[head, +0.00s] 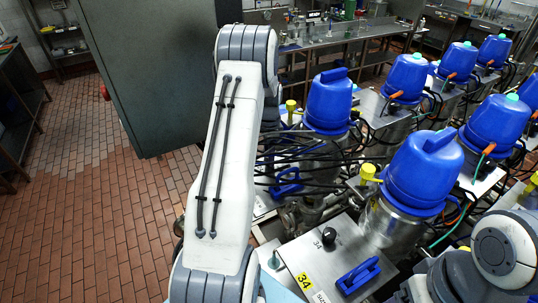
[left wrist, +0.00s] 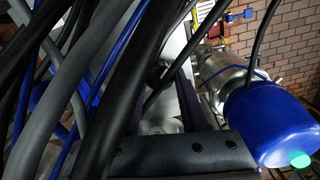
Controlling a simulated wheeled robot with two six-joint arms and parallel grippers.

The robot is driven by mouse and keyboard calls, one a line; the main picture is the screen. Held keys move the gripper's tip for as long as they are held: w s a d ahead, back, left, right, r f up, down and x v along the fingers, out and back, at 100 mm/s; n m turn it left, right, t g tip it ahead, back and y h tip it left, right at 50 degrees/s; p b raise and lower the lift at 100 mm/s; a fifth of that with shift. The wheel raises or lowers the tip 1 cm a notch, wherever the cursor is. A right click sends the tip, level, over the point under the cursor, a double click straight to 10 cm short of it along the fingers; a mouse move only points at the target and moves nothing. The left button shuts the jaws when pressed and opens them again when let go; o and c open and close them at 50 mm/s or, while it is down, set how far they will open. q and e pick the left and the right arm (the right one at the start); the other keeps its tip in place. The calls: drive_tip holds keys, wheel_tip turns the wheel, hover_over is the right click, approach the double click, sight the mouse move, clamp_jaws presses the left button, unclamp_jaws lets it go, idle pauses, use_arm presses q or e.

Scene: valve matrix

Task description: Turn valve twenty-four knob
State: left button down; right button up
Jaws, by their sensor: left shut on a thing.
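My left arm reaches forward across the middle of the head view, and its gripper end is hidden there behind the arm and a bundle of black hoses. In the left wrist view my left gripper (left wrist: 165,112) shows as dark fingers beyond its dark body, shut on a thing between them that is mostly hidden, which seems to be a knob. No number twenty-four can be read. The nearest metal panel (head: 352,262) is marked 34, with a black knob (head: 329,235) and a blue handle (head: 358,276). My right gripper is not in view; only part of that arm shows at lower right.
A blue-capped steel unit (head: 420,175) stands behind panel 34, another (head: 329,103) farther back, and several more to the right. Black hoses (head: 310,150) crowd the left gripper's area. A blue handle (head: 286,182) shows among them. A grey cabinet (head: 150,70) stands left, above open tiled floor.

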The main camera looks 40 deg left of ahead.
use_arm(q)
drive_tip(key=shift+n, duration=0.3)
drive_tip(key=n+b, duration=0.2)
drive_tip(key=n, duration=0.1)
drive_tip(key=shift+w+n, duration=0.1)
drive_tip(key=shift+n, duration=0.2)
drive_tip(key=n+b, duration=0.1)
drive_tip(key=n, duration=0.2)
drive_tip(key=shift+b, duration=0.3)
drive_tip(key=shift+r+n+b, duration=0.1)
drive_tip(key=shift+n+b, duration=0.25)
drive_tip(key=shift+n, duration=0.85)
drive_tip(key=shift+c, duration=2.1)
unclamp_jaws()
